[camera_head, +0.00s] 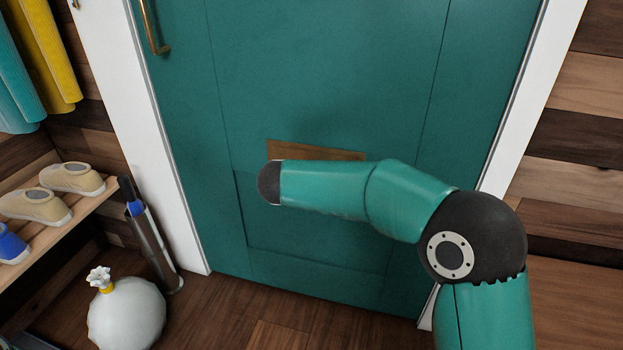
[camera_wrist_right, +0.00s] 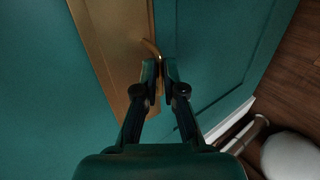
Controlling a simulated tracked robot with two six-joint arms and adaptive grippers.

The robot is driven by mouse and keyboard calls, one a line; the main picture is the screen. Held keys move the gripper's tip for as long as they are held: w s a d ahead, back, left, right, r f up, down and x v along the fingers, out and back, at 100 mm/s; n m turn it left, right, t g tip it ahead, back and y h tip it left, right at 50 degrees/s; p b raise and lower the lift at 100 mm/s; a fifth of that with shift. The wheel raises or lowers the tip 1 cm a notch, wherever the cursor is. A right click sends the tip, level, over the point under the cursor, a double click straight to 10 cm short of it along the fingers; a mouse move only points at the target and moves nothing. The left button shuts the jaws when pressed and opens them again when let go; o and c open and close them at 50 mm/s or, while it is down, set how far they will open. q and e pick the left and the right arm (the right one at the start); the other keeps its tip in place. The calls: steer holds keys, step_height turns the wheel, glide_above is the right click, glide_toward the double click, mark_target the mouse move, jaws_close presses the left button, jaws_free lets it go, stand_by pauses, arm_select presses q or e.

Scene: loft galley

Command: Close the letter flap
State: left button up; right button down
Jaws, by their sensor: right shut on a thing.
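The brass letter flap (camera_head: 318,149) is on the teal door, and my right forearm hides its lower part in the head view. In the right wrist view the flap's brass plate (camera_wrist_right: 115,45) runs up the picture, with a curved brass handle (camera_wrist_right: 150,46) at its edge. My right gripper (camera_wrist_right: 161,68) is at that handle, its two fingers shut on it. The fingers hide much of the handle. I cannot tell how far the flap stands from the door. My left gripper is in neither view.
The teal door (camera_head: 310,70) has a brass pull (camera_head: 153,30) at upper left and a white frame. At left stand a shoe shelf (camera_head: 65,232), an umbrella stand (camera_head: 158,250) and a tied white bag (camera_head: 127,315). The wooden floor (camera_head: 235,310) before the door is clear.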

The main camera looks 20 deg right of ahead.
steer(key=c, duration=1.4)
jaws_free()
steer(key=shift+s+f, duration=0.1)
steer(key=shift+f, duration=0.15)
steer(key=shift+o, duration=0.6)
steer(key=shift+r, duration=0.15)
steer(key=v, duration=1.2)
